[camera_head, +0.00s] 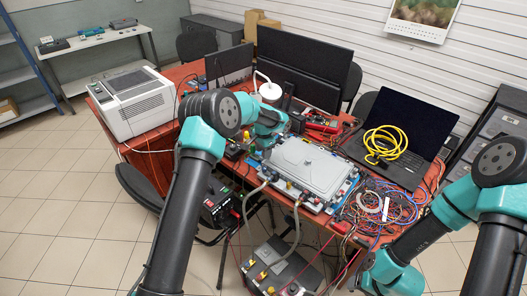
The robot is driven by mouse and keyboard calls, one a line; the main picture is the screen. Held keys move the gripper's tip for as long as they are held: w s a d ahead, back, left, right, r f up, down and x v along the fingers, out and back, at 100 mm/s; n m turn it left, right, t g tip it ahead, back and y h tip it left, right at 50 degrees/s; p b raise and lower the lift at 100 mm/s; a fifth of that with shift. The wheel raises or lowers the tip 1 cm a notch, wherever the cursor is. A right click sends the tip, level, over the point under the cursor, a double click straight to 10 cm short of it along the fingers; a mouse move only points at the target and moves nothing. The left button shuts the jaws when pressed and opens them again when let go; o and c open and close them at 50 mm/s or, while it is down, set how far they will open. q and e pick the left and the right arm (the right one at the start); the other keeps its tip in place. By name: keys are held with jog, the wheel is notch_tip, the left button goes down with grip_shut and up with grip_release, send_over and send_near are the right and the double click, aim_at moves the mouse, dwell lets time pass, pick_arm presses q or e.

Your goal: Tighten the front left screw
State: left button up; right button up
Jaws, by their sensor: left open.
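A grey flat-lidded unit (310,165) sits on the table with fittings along its front edge. Its screws are too small to make out. Two grey hoses (297,222) run from its front down to a dark box (285,268) with coloured fittings. My left gripper (259,152) is at the unit's left end, pointing down and small in the view. It is open; whether it touches a screw cannot be told. My right arm comes in from the right and its wrist meets the bottom edge; its gripper is out of view.
A laptop (398,135) with a coiled yellow cable (385,143) stands at the right. Tangled wires (385,208) lie at the table's front right. A white printer-like machine (133,100) stands left, and dark monitors (305,62) stand behind. Red tools (322,125) lie behind the unit.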

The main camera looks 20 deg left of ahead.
pick_arm(q)
jog(key=shift+r, duration=0.1)
notch_tip(320, 180, up, 17)
dwell(0.7)
jog(key=shift+r, duration=0.1)
